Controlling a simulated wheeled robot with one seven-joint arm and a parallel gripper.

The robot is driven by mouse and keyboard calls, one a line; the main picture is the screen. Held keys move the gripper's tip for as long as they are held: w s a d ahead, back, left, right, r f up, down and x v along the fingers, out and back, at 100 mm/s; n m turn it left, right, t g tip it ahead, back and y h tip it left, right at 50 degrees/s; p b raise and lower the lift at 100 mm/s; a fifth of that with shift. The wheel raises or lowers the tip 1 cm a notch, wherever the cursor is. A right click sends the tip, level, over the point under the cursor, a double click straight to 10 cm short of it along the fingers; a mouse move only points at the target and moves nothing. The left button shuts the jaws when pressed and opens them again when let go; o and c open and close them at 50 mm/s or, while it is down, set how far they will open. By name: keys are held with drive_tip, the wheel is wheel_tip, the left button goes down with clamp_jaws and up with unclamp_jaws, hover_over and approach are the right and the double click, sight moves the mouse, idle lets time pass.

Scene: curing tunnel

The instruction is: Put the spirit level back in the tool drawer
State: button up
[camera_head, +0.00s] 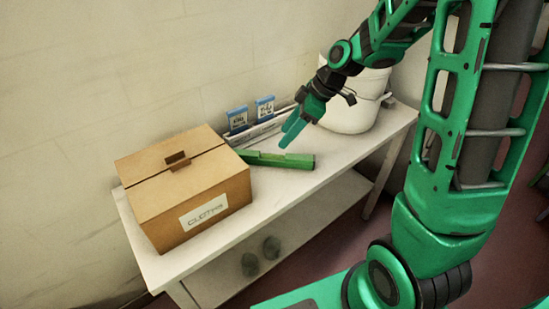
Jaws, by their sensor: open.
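A green spirit level (297,161) lies flat on the white table, to the right of the cardboard box. Its left end is close to the box; I cannot tell whether they touch. My gripper (288,134) is open and empty. Its green fingers point down and left, and in the picture they are just above the middle of the level. I cannot tell the exact gap between fingers and level. No tool drawer can be made out in this view.
The cardboard box (187,183), labelled as cloths, fills the table's (288,190) left part. A white bucket (347,115) stands at the back right. Two blue-labelled packs (239,118) stand by the wall. The front right tabletop is clear.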

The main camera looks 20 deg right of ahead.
sight(272, 153)
drive_tip(key=x, duration=0.5)
drive_tip(key=shift+w+a+f, duration=0.1)
drive_tip(key=shift+a+f, duration=0.05)
drive_tip(key=shift+f, duration=0.2)
drive_tip(key=shift+d+x, duration=0.15)
drive_tip(key=shift+x, duration=1.1)
drive_tip(key=shift+d+x, duration=0.2)
drive_tip(key=shift+x, duration=1.05)
drive_tip(key=shift+f, duration=0.2)
drive_tip(key=shift+c, duration=0.3)
clamp_jaws()
